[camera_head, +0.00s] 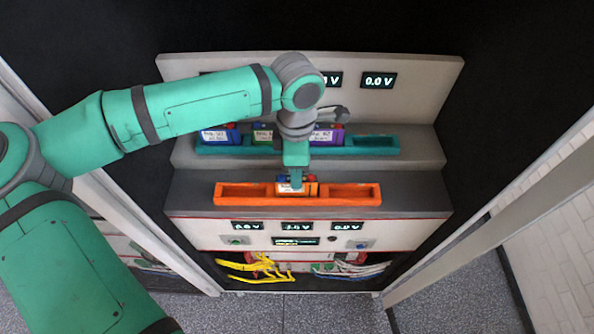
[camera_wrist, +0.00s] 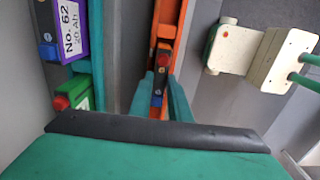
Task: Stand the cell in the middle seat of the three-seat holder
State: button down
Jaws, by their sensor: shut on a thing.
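The orange three-seat holder (camera_head: 349,196) lies along the lower front shelf; its left and right seats are empty. A cell (camera_head: 311,189) with an orange-and-white label stands upright in its middle seat, its top above the rim. My gripper (camera_head: 296,184) points down over the cell and is shut on it. In the wrist view, the cell's top (camera_wrist: 163,61), with red and dark blue terminals, shows by the fingertips (camera_wrist: 163,85), and the holder (camera_wrist: 167,18) runs past it. The cell's underside is hidden.
A teal holder (camera_head: 365,151) on the shelf behind carries blue (camera_head: 216,135), green (camera_head: 262,137) and purple (camera_head: 328,135) cells; its right end is empty. Displays (camera_head: 297,227) sit below the orange holder, the middle one reading about 3.6 V. Yellow cables (camera_head: 262,268) hang lower. Cabinet doors flank both sides.

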jog(key=shift+d, duration=0.1)
dwell(0.3)
jog(key=c, duration=1.6)
grip_release()
jog(key=shift+s, duration=0.1)
jog(key=shift+o, duration=0.2)
notch_tip(320, 180, up, 11)
